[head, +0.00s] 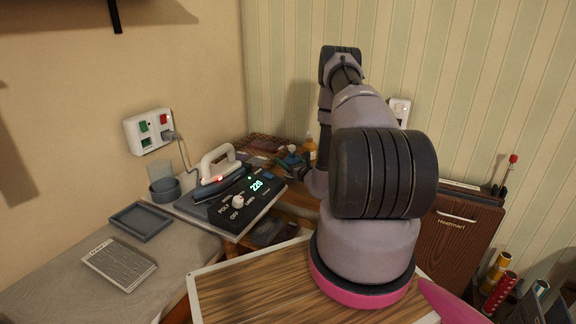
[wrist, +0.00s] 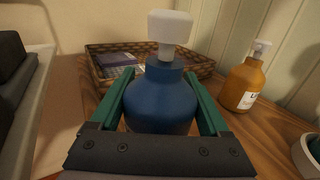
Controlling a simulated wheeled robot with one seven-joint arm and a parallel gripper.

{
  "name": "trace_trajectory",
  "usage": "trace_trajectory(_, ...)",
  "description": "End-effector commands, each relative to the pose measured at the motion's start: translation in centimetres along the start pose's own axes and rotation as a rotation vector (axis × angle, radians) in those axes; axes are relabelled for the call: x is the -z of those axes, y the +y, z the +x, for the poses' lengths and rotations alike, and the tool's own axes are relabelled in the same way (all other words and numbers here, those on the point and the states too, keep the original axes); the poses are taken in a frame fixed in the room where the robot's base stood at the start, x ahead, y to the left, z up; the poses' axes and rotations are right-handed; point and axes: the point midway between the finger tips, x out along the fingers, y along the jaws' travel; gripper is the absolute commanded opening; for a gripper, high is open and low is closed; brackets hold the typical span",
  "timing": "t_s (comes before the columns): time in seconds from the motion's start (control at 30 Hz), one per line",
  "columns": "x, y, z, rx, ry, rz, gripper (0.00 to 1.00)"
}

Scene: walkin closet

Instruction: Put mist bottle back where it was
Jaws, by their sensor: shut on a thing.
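The mist bottle, a blue round-bodied bottle (wrist: 160,98) with a white spray head, stands upright between the fingers of my gripper (wrist: 162,112) in the wrist view. The green fingers are shut on its body from both sides. Its base is hidden by my gripper, so I cannot tell whether it touches the wood. In the head view the bottle (head: 291,159) is small and partly covered, at the back corner beside my arm.
An amber bottle (wrist: 243,84) stands to the right of the blue bottle. A wicker basket (wrist: 205,68) with items lies behind it. A white bowl (wrist: 308,156) is at the right edge. An iron (head: 218,172) and control box (head: 240,204) are left of my arm.

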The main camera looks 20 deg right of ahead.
Motion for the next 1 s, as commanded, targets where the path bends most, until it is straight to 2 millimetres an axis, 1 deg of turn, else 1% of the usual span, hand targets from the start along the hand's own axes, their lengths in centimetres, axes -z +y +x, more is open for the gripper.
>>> trace_trajectory(0.03,0.9,0.0,0.0,-0.001,0.001,0.001,0.0)
trace_trajectory(0.1,1.7,0.1,0.0,-0.001,0.001,0.001,0.0)
trace_trajectory(0.47,2.0,0.0,0.0,0.001,-0.001,0.0,0.0)
trace_trajectory(0.5,2.1,0.0,0.0,0.0,0.0,0.0,0.83)
trace_trajectory(0.53,2.1,0.0,0.0,0.0,0.0,-0.001,0.95)
trace_trajectory(0.57,2.1,0.0,0.0,0.0,0.0,-0.001,1.0)
trace_trajectory(0.77,2.1,0.0,0.0,0.0,0.0,-0.001,1.0)
trace_trajectory(0.87,1.7,0.0,0.0,0.0,0.0,-0.001,1.0)
trace_trajectory(1.0,1.9,-0.1,-1.9,0.003,0.003,0.001,1.0)
